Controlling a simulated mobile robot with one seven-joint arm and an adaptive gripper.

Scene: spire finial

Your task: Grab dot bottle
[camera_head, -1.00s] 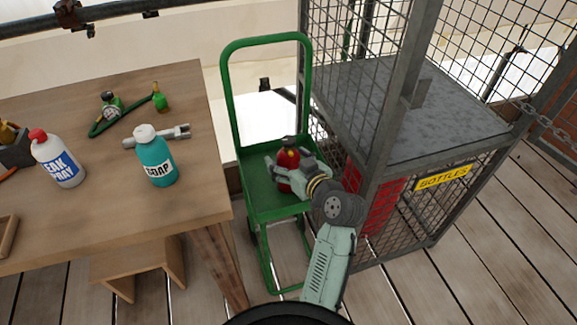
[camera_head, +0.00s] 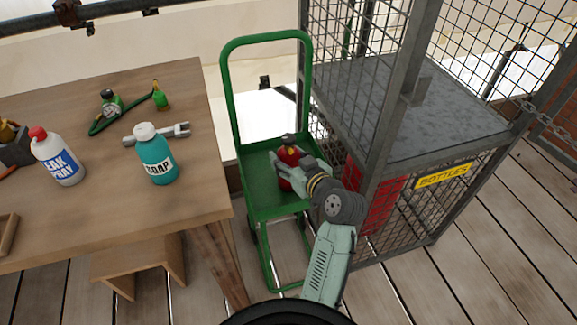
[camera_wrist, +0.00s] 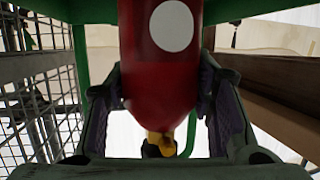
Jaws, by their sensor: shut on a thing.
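The dot bottle, a red bottle (camera_head: 289,157) with a dark top, stands upright on the green hand truck (camera_head: 262,196). In the wrist view the red bottle (camera_wrist: 165,75) fills the middle, with a white round dot (camera_wrist: 171,26) on its side and a brass valve (camera_wrist: 160,140) at its narrow end. My gripper (camera_head: 288,170) is shut on the bottle from the right. In the wrist view the fingers of my gripper (camera_wrist: 163,95) flank its body. Whether its base touches the platform is hidden.
A mesh cage (camera_head: 440,150) with a yellow "BOTTLES" sign (camera_head: 443,176) and red bottles (camera_head: 381,205) inside stands close right of the arm. The wooden table (camera_head: 120,215) at left holds a soap bottle (camera_head: 157,158), a leak spray bottle (camera_head: 57,160) and a wrench (camera_head: 172,131).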

